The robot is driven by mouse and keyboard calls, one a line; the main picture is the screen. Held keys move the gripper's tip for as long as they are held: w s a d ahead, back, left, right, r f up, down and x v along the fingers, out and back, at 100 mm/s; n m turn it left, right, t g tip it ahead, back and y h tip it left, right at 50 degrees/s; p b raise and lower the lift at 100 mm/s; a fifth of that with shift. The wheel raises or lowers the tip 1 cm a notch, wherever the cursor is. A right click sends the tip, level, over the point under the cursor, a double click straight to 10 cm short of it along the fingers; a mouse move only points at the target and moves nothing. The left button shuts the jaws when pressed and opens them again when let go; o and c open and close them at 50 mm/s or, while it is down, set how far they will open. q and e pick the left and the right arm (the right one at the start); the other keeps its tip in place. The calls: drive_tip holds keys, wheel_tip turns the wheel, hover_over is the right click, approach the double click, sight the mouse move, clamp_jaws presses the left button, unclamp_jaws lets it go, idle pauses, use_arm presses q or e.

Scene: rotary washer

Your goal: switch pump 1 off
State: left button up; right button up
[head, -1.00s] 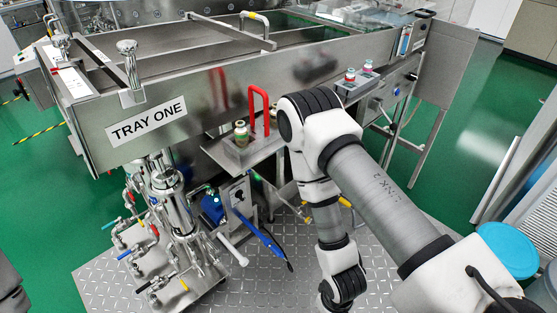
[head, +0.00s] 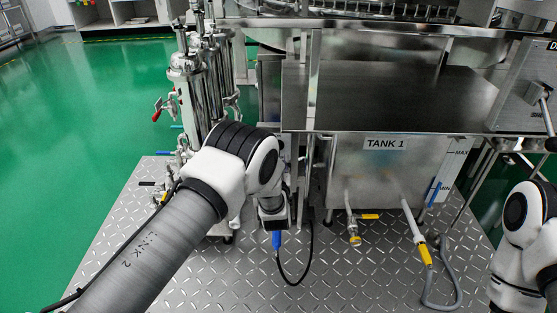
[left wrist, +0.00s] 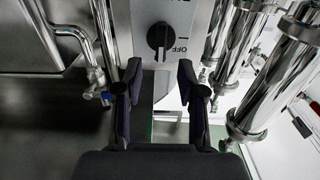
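In the left wrist view a black rotary knob (left wrist: 160,38) sits on a light grey switch panel (left wrist: 185,12). The word OFF is printed beside the knob, and other lettering is cut off at the top edge. My left gripper (left wrist: 158,78) is open, with its two dark fingers spread apart below the knob in the picture. Nothing is between the fingers, and they appear apart from the knob. In the head view my left arm hides the knob and the left gripper. My right arm shows at the right edge; its gripper is out of view.
Tank 1 (head: 375,172) stands right of my left arm, with a yellow-handled valve (head: 369,216) and a grey hose (head: 440,300) below. Steel filter cylinders (head: 190,90) stand behind the arm. In the left wrist view, pipes (left wrist: 75,35) and cylinders flank the panel.

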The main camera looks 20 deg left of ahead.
use_arm(q)
drive_tip(key=b+x, duration=0.2)
drive_tip(key=x, duration=0.4)
drive_tip(key=shift+w, duration=0.2)
drive_tip(key=shift+a, duration=0.1)
clamp_jaws()
